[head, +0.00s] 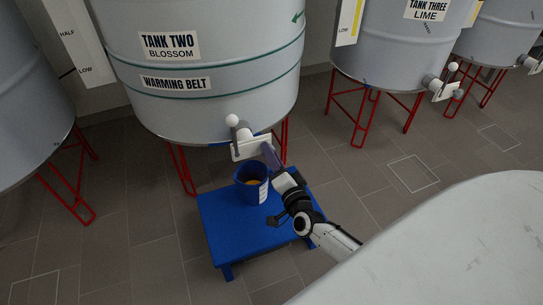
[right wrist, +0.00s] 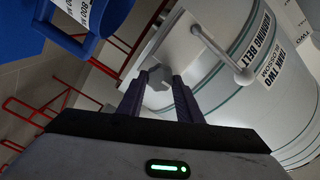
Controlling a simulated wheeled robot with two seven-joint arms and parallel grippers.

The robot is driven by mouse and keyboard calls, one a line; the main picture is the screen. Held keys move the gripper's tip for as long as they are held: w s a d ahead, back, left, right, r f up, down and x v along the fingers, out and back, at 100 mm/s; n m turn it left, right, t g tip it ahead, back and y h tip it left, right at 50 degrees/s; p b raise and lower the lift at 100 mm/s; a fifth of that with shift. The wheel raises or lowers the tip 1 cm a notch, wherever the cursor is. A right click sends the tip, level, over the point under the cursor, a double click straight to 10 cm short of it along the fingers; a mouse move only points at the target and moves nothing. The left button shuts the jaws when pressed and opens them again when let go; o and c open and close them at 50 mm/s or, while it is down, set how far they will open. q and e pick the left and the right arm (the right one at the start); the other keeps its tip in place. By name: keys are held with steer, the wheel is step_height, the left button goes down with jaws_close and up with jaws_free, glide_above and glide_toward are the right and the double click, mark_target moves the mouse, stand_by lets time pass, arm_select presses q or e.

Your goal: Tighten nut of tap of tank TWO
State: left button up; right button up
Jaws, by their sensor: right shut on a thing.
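Tank TWO (head: 215,60) is a large grey tank on red legs, labelled "TANK TWO BLOSSOM". Its tap (head: 241,134) is low on the front, with a white ball-ended lever and a pale plate (head: 250,148). My right gripper (head: 268,152) reaches the tap from the lower right. In the right wrist view its purple fingers (right wrist: 160,77) are shut on the small grey nut (right wrist: 158,75) at the tap, beside the pale plate. My left gripper is not in view.
A blue bucket (head: 246,194) with yellowish contents stands on a blue stool (head: 225,225) under the tap, close to my right gripper. Tank THREE (head: 395,50) stands to the right, another tank (head: 25,110) to the left. A pale surface (head: 450,250) fills the lower right.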

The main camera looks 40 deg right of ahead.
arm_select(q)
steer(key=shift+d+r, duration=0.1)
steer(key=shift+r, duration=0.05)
arm_select(e)
steer(key=shift+f+m, duration=0.1)
steer(key=shift+m, duration=0.3)
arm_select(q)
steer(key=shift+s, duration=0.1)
arm_select(e)
steer(key=shift+s, duration=0.1)
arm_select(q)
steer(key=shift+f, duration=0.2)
arm_select(e)
steer(key=o, duration=1)
steer(key=shift+o, duration=0.2)
arm_select(q)
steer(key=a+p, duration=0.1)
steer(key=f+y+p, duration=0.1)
steer(key=p, duration=0.1)
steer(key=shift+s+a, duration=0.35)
arm_select(e)
steer(key=v, duration=1)
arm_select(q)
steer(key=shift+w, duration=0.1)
arm_select(e)
steer(key=shift+a, duration=0.1)
